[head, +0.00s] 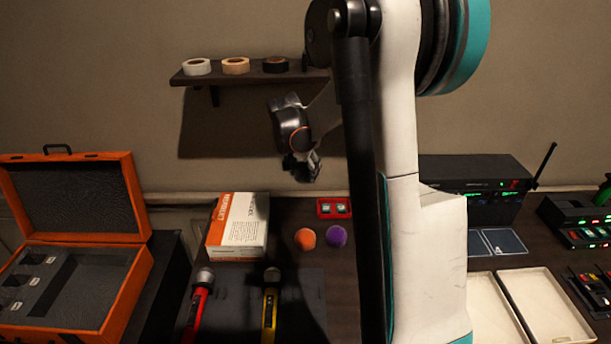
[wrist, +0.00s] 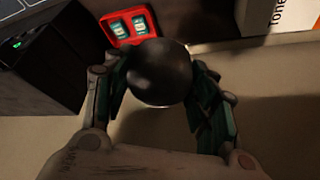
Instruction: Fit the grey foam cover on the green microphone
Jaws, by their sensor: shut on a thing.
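My gripper (head: 303,168) is raised in front of the wall, above the back of the desk in the head view. In the wrist view, my gripper (wrist: 163,88) is shut on a round dark grey foam cover (wrist: 160,66), with one finger on each side of it. The foam cover cannot be made out in the head view. No microphone is clearly recognisable as the green one. A small green shape (head: 604,194) is cut off at the head view's right edge, and I cannot tell what it is.
Orange (head: 305,239) and purple (head: 336,236) foam balls lie by a red battery case (head: 333,208). Red (head: 196,309) and yellow (head: 270,308) microphones lie in front. A white-orange box (head: 238,226), open orange case (head: 75,258), black receiver (head: 474,180) and wall shelf (head: 240,78) surround them.

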